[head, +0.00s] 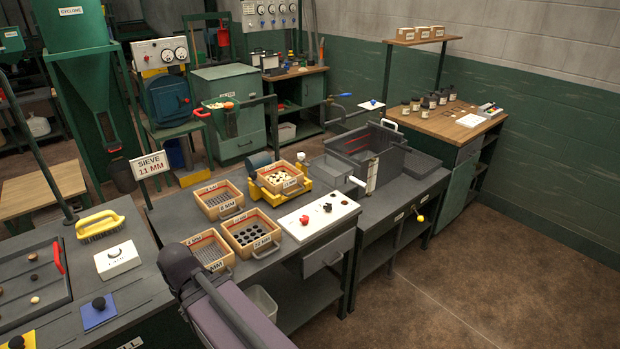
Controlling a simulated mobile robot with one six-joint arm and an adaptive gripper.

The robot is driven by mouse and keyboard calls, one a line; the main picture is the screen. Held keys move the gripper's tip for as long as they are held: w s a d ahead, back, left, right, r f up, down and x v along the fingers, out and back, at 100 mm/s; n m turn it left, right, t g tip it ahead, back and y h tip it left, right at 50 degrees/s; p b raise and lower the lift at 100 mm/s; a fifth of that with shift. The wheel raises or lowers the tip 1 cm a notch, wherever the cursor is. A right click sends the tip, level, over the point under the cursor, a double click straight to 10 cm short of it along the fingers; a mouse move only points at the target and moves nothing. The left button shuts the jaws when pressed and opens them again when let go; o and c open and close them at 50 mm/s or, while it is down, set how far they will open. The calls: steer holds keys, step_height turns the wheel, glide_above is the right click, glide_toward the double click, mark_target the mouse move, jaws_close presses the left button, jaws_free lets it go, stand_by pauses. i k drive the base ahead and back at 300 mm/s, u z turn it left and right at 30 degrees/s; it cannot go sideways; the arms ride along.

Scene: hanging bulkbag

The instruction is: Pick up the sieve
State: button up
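Several wooden box sieves with wire handles are on the grey middle bench. One sieve (231,211), labelled 8 MM, has a fine slotted bottom. In front of it is a sieve (265,243) with large round holes, its label perhaps 22 MM. Another sieve (217,266) is at the left front, partly hidden by my arm; its number is unclear. A fourth sieve (291,187), holding pale lumps, sits on a yellow shaker (262,194); its number is too small to read surely. A sign (150,163) reads SIEVE 11 MM. My arm rises at the bottom centre; my gripper is not visible.
A white panel (318,216) with red and black knobs lies right of the sieves. A grey bin (387,160) stands further right. A yellow brush (100,225) and a dark tray (30,275) are on the left bench. The floor at right is clear.

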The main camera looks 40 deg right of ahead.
mark_target(282, 177)
steer(key=z, duration=1.15)
steer(key=k, duration=0.95)
steer(key=u, duration=0.05)
steer(key=i, duration=0.8)
